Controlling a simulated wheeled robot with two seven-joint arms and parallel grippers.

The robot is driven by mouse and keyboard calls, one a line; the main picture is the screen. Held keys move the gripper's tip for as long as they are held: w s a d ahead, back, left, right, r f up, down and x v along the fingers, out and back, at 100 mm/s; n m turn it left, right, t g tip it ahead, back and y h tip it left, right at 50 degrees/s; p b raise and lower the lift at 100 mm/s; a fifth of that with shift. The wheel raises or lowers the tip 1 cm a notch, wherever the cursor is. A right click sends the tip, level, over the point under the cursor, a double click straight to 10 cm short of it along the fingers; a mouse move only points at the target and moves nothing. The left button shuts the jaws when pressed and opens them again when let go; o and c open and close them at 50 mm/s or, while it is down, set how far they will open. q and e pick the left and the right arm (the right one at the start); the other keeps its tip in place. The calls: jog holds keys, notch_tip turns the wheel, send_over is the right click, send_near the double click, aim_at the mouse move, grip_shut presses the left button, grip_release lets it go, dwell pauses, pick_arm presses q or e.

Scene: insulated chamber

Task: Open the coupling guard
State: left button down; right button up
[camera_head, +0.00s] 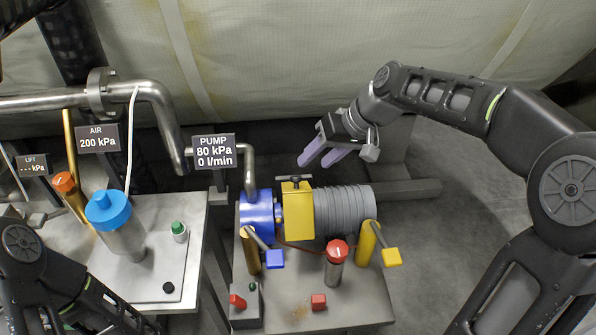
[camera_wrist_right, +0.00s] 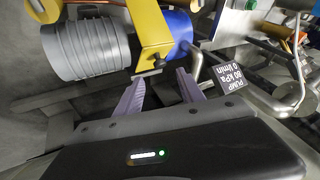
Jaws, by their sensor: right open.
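The coupling guard (camera_head: 299,212) is a yellow cover between the blue pump (camera_head: 257,213) and the grey ribbed motor (camera_head: 344,210). It sits down over the shaft, with a dark T-shaped knob (camera_head: 294,181) on its top edge. The guard also shows in the right wrist view (camera_wrist_right: 149,22), with the knob (camera_wrist_right: 158,63) just beyond the fingertips. My right gripper (camera_head: 320,160) is open and empty, behind and above the guard, apart from it. Its purple fingers show in the wrist view (camera_wrist_right: 161,78) with a gap between them. My left arm shows at the lower left; its gripper is out of view.
A red-capped post (camera_head: 337,252), a blue lever (camera_head: 274,259) and a yellow lever (camera_head: 391,257) stand in front of the pump set. The PUMP display (camera_head: 214,151) and a bent pipe (camera_head: 249,165) are left of the gripper. Floor at the right is clear.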

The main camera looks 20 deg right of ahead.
aim_at(297, 177)
jog(key=shift+f, duration=0.15)
jog(key=x, duration=0.7)
jog(key=shift+w+a+f, duration=0.2)
jog(key=shift+f, duration=0.05)
grip_shut()
dwell(0.4)
dwell(1.0)
